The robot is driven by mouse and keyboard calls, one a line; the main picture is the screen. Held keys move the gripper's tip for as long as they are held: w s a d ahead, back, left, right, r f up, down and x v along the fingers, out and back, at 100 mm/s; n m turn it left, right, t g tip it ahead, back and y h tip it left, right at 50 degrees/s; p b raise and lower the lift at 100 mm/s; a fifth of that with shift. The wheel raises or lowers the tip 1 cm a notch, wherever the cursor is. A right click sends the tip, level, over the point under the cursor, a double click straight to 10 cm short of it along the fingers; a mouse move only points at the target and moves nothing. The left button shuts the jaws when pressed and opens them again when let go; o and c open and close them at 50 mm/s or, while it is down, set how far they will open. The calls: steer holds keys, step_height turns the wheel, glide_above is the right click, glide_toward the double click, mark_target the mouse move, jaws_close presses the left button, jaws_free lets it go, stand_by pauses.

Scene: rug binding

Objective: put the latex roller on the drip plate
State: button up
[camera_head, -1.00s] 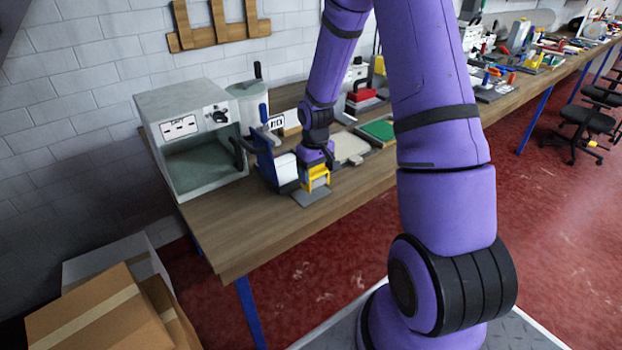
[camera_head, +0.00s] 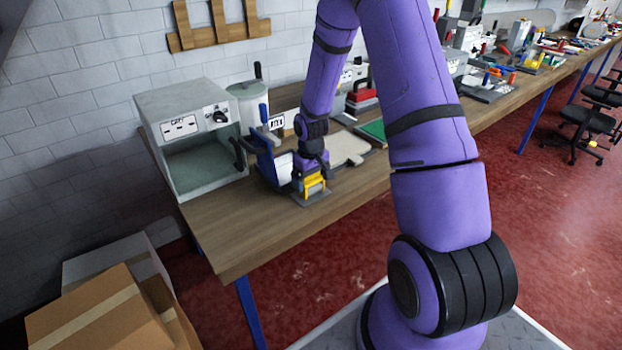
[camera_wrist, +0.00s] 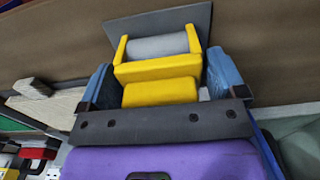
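The latex roller has a yellow frame (camera_head: 314,184) and a grey cylinder. In the wrist view its cylinder (camera_wrist: 158,46) faces away from me and its yellow handle block (camera_wrist: 160,92) lies between my fingers. The drip plate, a flat grey plate (camera_head: 322,198), is under the roller on the bench; its far part (camera_wrist: 188,18) shows beyond the roller in the wrist view. The roller appears to stand on it, though the contact is hidden. My gripper (camera_wrist: 160,80) is open, with blue fingers on both sides of the handle and narrow gaps beside it. It also shows above the roller (camera_head: 308,172).
A grey oven-like box (camera_head: 190,135) stands left on the wooden bench (camera_head: 240,228). A dark blue and white upright item (camera_head: 268,160) is close beside the gripper's left. A pale tray (camera_head: 345,150) and green pad (camera_head: 374,131) lie right. The front left bench is clear.

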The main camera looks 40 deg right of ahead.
steer(key=shift+o, duration=0.5)
step_height(320, 180, up, 12)
steer(key=shift+r, duration=0.15)
steer(key=s+a+r+t+h, duration=0.1)
steer(key=s+a+r, duration=0.35)
steer(key=r, duration=0.45)
steer(key=s+a+r+t, duration=0.1)
steer(key=s+a+r, duration=0.3)
steer(key=r, duration=0.5)
steer(key=s+a+r+t, duration=0.1)
steer(key=s+a+r, duration=0.1)
steer(key=s, duration=0.7)
steer(key=s+a+r+t+y, duration=0.1)
steer(key=s+r, duration=0.4)
steer(key=s, duration=0.5)
steer(key=shift+a+r+t, duration=0.2)
steer(key=shift+a+t, duration=0.4)
steer(key=shift+a, duration=0.05)
